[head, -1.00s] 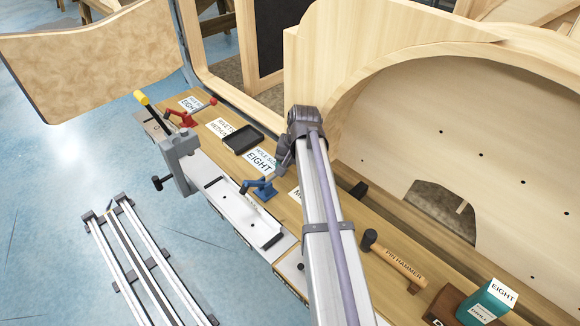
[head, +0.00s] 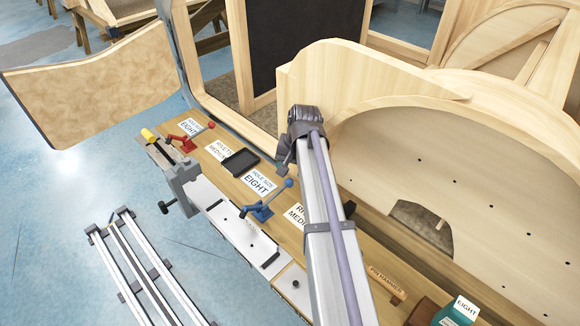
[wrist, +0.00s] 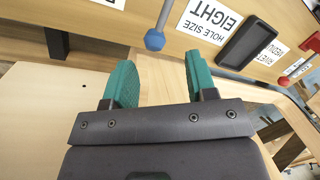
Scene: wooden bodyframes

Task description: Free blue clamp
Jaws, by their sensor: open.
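The blue clamp (head: 262,211) sits on the wooden bench, beside the HOLE SIZE EIGHT label. Its lever slants up to the right and ends in a blue knob (head: 289,183). In the wrist view the blue knob (wrist: 154,40) and part of its grey lever show just beyond the gripper's fingertips, between their lines. My gripper (wrist: 159,60) has two teal fingers, spread apart with nothing held between them. In the head view my arm hides the fingers. The clamp's base does not show clearly in the wrist view.
A red clamp (head: 186,140), a black tray (head: 240,162) and paper labels (head: 260,181) stand along the bench. A pin hammer (head: 386,284) and a teal box (head: 455,314) are at the lower right. A curved wooden bodyframe (head: 400,145) rises behind the bench.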

